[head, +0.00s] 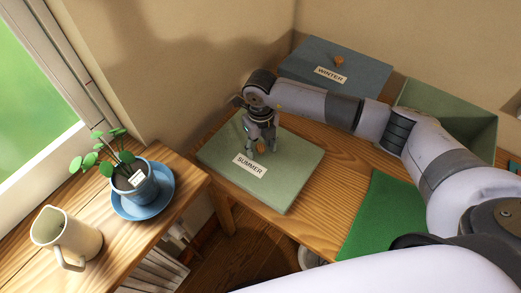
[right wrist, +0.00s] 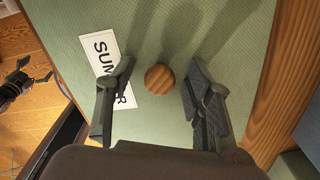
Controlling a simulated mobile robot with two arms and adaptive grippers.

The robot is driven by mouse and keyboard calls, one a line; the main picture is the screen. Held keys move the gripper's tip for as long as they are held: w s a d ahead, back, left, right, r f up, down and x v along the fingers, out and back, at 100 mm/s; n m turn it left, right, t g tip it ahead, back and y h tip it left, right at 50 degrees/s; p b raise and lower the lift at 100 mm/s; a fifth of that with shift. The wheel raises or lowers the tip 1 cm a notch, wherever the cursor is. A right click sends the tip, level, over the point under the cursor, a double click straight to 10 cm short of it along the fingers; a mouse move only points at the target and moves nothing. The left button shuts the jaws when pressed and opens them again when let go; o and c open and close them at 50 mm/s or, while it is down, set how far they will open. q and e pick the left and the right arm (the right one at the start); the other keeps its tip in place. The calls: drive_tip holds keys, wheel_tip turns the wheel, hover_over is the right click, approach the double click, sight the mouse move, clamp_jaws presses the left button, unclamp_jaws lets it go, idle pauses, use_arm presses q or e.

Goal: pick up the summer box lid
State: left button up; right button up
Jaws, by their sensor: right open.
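The summer box lid (head: 285,185) is a flat sage-green panel with a white SUMMER label (head: 250,166) and a round wooden knob (right wrist: 159,79). It lies flat on the wooden table. My right gripper (head: 261,150) is over the lid, pointing down. In the right wrist view its fingers are open, one on each side of the knob, with gaps between them and the knob. In the head view the fingers partly hide the knob. A dark jointed part, seemingly my left gripper (right wrist: 15,82), shows at the left edge of the right wrist view, away from the lid.
A blue-grey WINTER box (head: 345,62) stands behind, its lid on. An open green box (head: 470,125) stands at the right behind my right arm. A green cloth (head: 375,215) lies on the table. A potted plant (head: 138,185) and cream jug (head: 68,238) stand on the left surface.

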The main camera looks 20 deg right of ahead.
drive_tip(key=shift+c, duration=0.3)
clamp_jaws()
idle(0.4)
